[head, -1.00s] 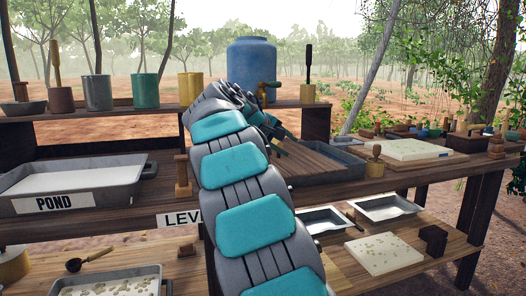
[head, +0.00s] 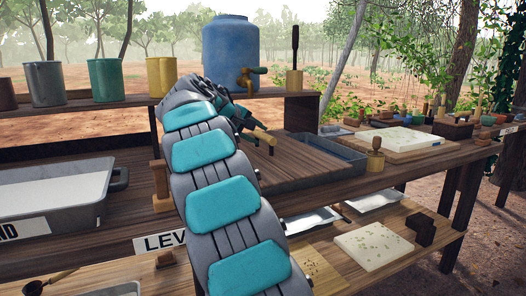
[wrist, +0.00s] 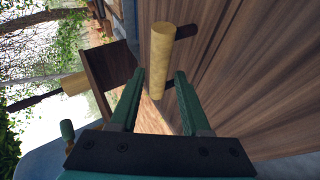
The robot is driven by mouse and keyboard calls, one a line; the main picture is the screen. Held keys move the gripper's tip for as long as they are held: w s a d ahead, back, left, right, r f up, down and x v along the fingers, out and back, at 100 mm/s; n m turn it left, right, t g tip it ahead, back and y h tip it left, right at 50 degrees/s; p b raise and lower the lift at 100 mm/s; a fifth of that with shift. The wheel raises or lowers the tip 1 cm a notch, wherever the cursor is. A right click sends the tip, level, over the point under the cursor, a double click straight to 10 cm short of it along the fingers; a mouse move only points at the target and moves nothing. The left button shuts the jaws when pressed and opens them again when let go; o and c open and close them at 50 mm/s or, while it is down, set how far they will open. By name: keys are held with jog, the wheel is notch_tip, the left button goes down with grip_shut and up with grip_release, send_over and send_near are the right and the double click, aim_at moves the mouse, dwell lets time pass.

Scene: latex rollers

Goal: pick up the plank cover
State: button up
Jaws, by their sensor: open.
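The plank cover (head: 300,160) is a brown slatted wooden board lying over part of a grey tray on the bench. Its pale round handle (head: 265,136) stands above the boards on dark posts. In the wrist view the cover (wrist: 245,75) fills the right side, with the handle (wrist: 162,60) standing out from it. My gripper (head: 252,129) is at the handle, and my arm hides part of the cover's left side. In the wrist view my gripper (wrist: 159,76) is open, with the handle lying between its green fingers in the picture. Contact cannot be told.
A blue barrel (head: 231,52) with a tap and several mugs stand on the raised back shelf. A wooden stamp (head: 375,160) stands right of the grey tray (head: 347,151). A pale slab (head: 398,141) lies further right. White trays sit on the lower shelf.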

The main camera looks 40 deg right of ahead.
aim_at(261, 135)
jog(key=x, duration=0.4)
jog(key=shift+r, duration=0.1)
grip_shut()
dwell(0.5)
